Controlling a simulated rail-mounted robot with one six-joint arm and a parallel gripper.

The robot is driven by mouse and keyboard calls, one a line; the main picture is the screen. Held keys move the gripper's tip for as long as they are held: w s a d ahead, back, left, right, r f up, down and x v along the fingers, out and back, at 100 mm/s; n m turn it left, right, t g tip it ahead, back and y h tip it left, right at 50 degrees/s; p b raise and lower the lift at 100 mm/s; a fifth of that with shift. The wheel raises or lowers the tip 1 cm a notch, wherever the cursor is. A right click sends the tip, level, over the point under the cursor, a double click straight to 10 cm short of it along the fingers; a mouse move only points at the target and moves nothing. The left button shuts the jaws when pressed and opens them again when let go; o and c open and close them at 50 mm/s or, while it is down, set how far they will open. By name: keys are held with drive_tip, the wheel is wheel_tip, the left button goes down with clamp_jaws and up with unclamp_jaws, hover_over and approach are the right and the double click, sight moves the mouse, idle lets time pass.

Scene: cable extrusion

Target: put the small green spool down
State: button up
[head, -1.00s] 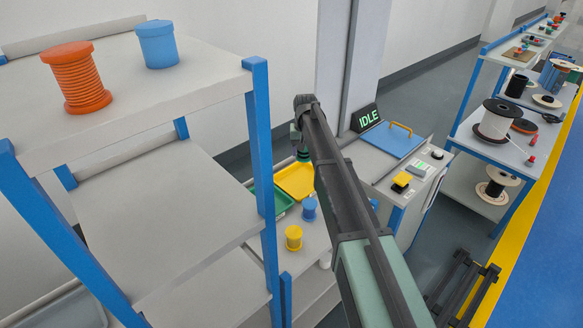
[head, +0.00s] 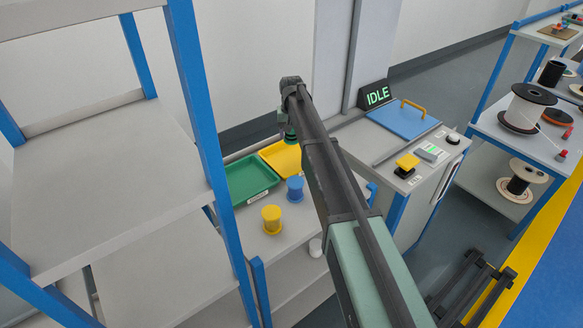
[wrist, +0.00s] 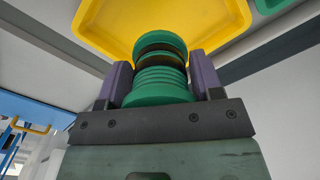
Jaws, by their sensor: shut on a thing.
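In the wrist view the small green spool (wrist: 160,88) sits between the two purple fingers of my gripper (wrist: 160,72), which is shut on it. A dark band shows around its middle. The yellow tray (wrist: 100,22) fills the view beyond the spool, and a corner of the green tray shows at the upper right. In the head view my arm hides most of the gripper, and only a small bit of green shows at its end. There the yellow tray (head: 272,152) and green tray (head: 240,203) lie side by side near the gripper, both without visible contents.
A yellow spool (head: 271,220) and a blue spool (head: 295,189) stand on the bench in front of the trays. A grey machine (head: 440,185) with an IDLE sign (head: 377,95) is to the right. A blue-posted shelf (head: 196,110) stands at the left.

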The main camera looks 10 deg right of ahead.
sight(292, 159)
wheel_tip(292, 159, down, 9)
drive_tip(key=b, duration=0.6)
drive_tip(key=shift+r, duration=0.3)
drive_tip(key=shift+f, duration=0.3)
drive_tip(key=o, duration=1)
drive_tip(key=shift+r, duration=0.1)
drive_tip(key=shift+o, duration=0.2)
wheel_tip(292, 159, up, 13)
drive_tip(key=p, duration=1.2)
drive_tip(key=s+n, duration=0.1)
drive_tip(key=s, duration=3.8)
drive_tip(key=shift+s+f, duration=0.15)
drive_tip(key=shift+f, duration=0.15)
